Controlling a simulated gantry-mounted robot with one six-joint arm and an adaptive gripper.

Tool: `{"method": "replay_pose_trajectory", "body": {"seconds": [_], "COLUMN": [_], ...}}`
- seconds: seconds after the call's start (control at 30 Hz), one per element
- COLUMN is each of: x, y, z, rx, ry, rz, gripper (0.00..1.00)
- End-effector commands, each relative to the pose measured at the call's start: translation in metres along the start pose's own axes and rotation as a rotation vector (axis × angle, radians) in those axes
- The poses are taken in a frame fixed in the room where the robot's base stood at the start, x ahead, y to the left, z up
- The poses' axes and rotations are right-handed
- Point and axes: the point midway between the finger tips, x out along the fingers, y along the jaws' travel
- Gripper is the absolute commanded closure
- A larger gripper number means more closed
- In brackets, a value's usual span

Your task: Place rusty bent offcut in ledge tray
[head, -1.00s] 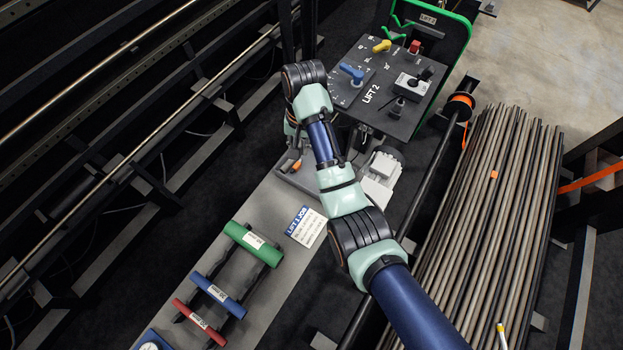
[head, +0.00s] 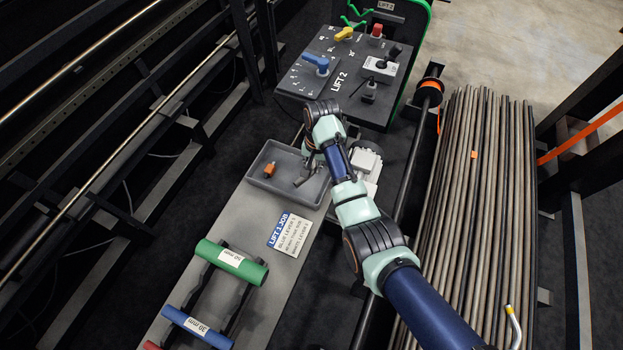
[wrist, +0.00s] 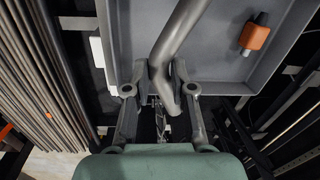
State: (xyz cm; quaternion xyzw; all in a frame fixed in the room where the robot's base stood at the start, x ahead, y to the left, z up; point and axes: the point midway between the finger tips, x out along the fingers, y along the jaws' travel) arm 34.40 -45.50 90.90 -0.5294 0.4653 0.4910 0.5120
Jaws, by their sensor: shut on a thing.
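A bent offcut (wrist: 177,38), a grey-looking round bar with a kink, is between the fingers of my gripper (wrist: 161,74) in the wrist view. My gripper is shut on it; one end reaches out over the tray and the short bent end points back toward my palm. In the head view my gripper (head: 311,163) is at the right part of the grey ledge tray (head: 262,192), with the offcut (head: 303,181) showing just below it. I cannot tell whether the offcut touches the tray floor.
An orange and black piece (head: 269,170) lies in the tray's left part. A job card (head: 291,231) and green (head: 231,262) and blue (head: 196,326) tubes on a rack are nearer. The lever panel (head: 340,75) stands behind; a bar stack (head: 470,220) is at right.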

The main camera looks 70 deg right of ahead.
Motion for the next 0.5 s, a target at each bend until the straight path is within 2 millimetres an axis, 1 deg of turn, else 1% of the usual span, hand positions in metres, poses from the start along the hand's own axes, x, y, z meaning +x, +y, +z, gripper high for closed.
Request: {"method": "replay_pose_trajectory", "body": {"seconds": [0.03,0.1,0.33,0.37,0.5], "x": [0.013,0.023,0.031,0.034,0.060], "y": [0.001,0.002,0.002,0.003,0.005], "z": [0.000,0.000,-0.001,0.000,0.000], "rx": [0.000,-0.001,-0.001,-0.001,0.000], "ry": [0.000,0.001,0.001,0.001,-0.001], "rz": [0.000,0.000,0.000,0.000,0.001], "gripper": [1.00,1.00,1.00,1.00,1.00]}}
